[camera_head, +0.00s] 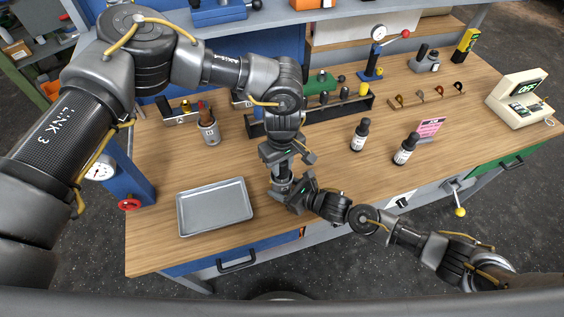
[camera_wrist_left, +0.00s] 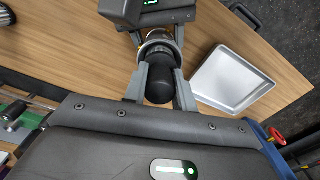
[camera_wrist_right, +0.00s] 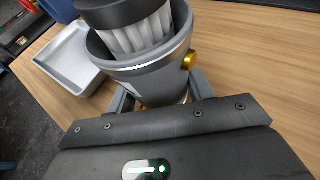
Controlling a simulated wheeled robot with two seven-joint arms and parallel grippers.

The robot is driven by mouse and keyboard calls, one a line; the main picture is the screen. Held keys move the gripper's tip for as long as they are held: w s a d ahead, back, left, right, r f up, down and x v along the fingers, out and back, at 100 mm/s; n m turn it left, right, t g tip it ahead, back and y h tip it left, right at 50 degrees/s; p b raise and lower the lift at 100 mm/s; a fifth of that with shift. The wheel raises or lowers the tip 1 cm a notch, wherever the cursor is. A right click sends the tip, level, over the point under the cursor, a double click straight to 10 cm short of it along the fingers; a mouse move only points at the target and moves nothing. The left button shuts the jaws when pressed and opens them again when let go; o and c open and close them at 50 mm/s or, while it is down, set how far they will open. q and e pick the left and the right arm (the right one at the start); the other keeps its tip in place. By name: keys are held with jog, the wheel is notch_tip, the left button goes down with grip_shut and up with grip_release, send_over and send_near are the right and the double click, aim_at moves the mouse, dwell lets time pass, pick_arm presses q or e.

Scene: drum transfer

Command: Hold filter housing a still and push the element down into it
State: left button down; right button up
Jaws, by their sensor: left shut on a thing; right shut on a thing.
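The filter element (camera_wrist_right: 143,34) has white pleats under a black cap. It sits partly inside the open mouth of filter housing a (camera_wrist_right: 155,78), a grey cup with a gold side fitting; its upper pleats show above the rim and it looks slightly tilted. My right gripper (camera_wrist_right: 160,95) is shut on the housing from the side. My left gripper (camera_wrist_left: 160,82) is shut on the element's black top (camera_wrist_left: 159,88), directly above the housing. In the head view the left gripper (camera_head: 284,166) and right gripper (camera_head: 288,190) meet at the housing and hide most of it.
A grey metal tray (camera_head: 214,206) lies empty to the left. The wooden table's front edge is close.

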pick_arm(q)
jog(key=shift+f, duration=0.95)
jog(key=c, duration=1.1)
grip_release()
jog(key=shift+o, duration=0.2)
notch_tip(320, 180, up, 12)
pick_arm(e)
jog(key=o, duration=1.3)
jog(key=shift+o, duration=0.2)
